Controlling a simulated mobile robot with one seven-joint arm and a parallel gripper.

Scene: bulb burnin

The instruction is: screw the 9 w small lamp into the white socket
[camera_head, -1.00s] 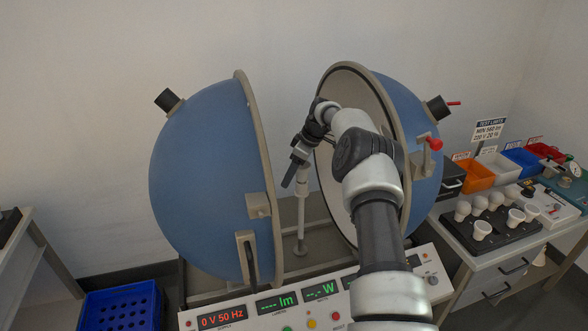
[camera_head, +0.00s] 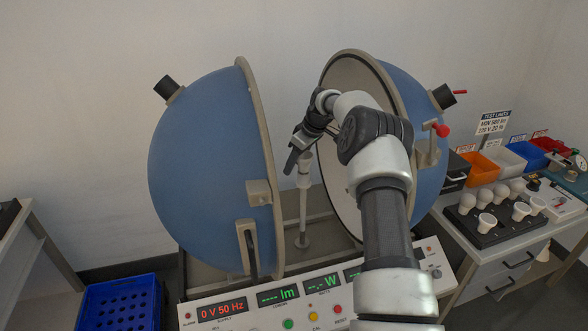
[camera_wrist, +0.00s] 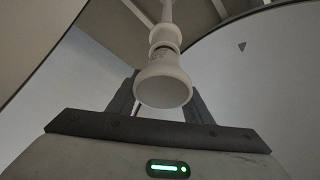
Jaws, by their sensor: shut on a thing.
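The white lamp (camera_wrist: 163,84) is between the two dark fingers of my gripper (camera_wrist: 162,105) in the wrist view, its wide round face toward the camera. Its narrow end points at the white socket (camera_wrist: 165,36) on the thin post, and the two line up. Whether the threads engage cannot be told. In the head view my gripper (camera_head: 294,158) is beside the top of the socket (camera_head: 304,174), between the halves of the open blue sphere. The lamp cannot be clearly told from the socket there.
The blue left half-sphere (camera_head: 205,175) and the right half-sphere (camera_head: 410,125) flank my gripper closely. The control panel (camera_head: 260,312) in front reads 0 V 50 Hz. At the right, a black rack (camera_head: 480,228) holds several white lamps, near colored bins (camera_head: 484,168).

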